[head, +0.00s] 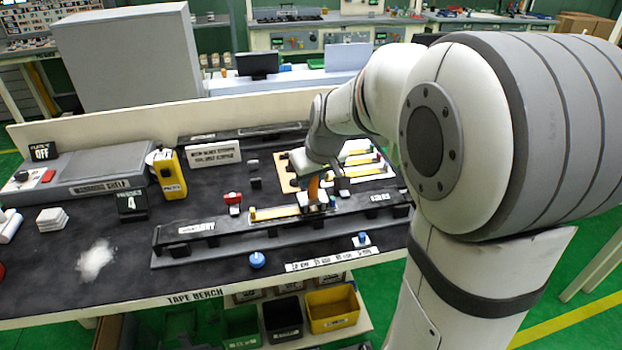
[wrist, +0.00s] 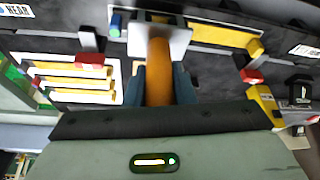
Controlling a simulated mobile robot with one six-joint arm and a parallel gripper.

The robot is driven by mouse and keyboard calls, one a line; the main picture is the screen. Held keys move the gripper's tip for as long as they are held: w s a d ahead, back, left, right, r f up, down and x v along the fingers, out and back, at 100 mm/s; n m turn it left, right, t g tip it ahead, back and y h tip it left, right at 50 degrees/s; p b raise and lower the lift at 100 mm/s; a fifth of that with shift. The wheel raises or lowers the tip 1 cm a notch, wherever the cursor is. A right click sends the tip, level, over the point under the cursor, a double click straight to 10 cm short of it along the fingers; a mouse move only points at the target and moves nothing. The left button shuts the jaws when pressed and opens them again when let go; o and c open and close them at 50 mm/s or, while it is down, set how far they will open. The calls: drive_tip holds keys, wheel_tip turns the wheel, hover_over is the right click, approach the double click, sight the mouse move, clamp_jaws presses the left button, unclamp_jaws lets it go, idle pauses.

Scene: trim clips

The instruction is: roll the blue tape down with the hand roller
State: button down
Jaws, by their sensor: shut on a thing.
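My gripper (wrist: 158,85) is shut on the orange handle (wrist: 158,62) of the hand roller, which stands between the two dark fingers. The roller's pale metal frame (wrist: 178,38) is at the far end of the handle, over the strip line. In the head view the orange handle (head: 313,190) shows below my wrist, above the long dark fixture (head: 215,240). A yellow strip (head: 272,213) lies along this fixture and also shows in the wrist view (wrist: 222,37). A small blue piece (wrist: 115,24) sits beside the roller frame. I cannot tell whether it is the blue tape, or whether the roller touches the strip.
Red-topped clamps (wrist: 90,58) stand near the fixture. A board with several yellow strips (head: 365,170) lies behind it. A yellow dispenser (head: 171,174), a small sign (head: 131,203) and a blue knob (head: 257,260) stand on the bench.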

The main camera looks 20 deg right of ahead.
drive_tip(key=shift+w+r+p, duration=0.1)
drive_tip(key=shift+r+p, duration=2.45)
drive_tip(key=shift+r, duration=1.4)
